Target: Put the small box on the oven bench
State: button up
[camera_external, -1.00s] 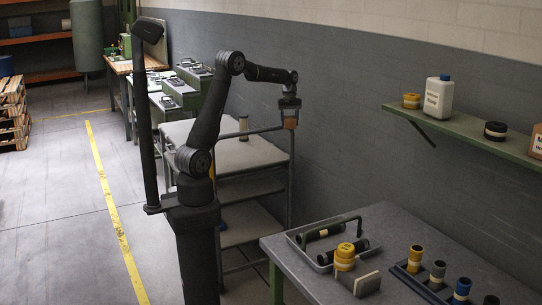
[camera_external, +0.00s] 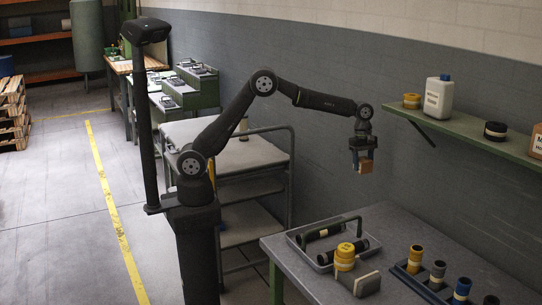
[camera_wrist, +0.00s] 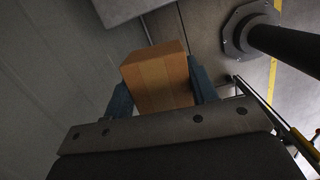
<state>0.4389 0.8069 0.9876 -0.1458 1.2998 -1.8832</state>
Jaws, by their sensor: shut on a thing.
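The small box (camera_external: 366,167) is brown cardboard and hangs from my gripper (camera_external: 361,160) in the external view. In the wrist view the box (camera_wrist: 156,77) sits between the two blue-grey fingers, and my gripper (camera_wrist: 160,90) is shut on it. The box is in the air, above and behind the grey workbench at the lower right, and below the level of the wall shelf. Part of the box is hidden by the fingers. I cannot tell which bench is the oven bench; a green bench with box-shaped units (camera_external: 190,90) stands at the back, left of my arm.
The green shelf (camera_external: 460,127) with a white bottle (camera_external: 438,98) juts from the wall. A trolley (camera_external: 250,155) stands behind my arm.

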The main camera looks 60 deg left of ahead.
jog(key=n, duration=0.1)
send_over(371, 225)
notch_tip(371, 225, down, 2)
jog(key=f, duration=1)
jog(key=shift+a, duration=0.2)
jog(key=shift+f, duration=0.2)
jog(key=o, duration=1)
jog(key=shift+r, duration=0.1)
jog(key=r, duration=0.4)
jog(key=a+r, duration=0.1)
jog(key=r, duration=0.7)
jog(key=shift+a, duration=0.4)
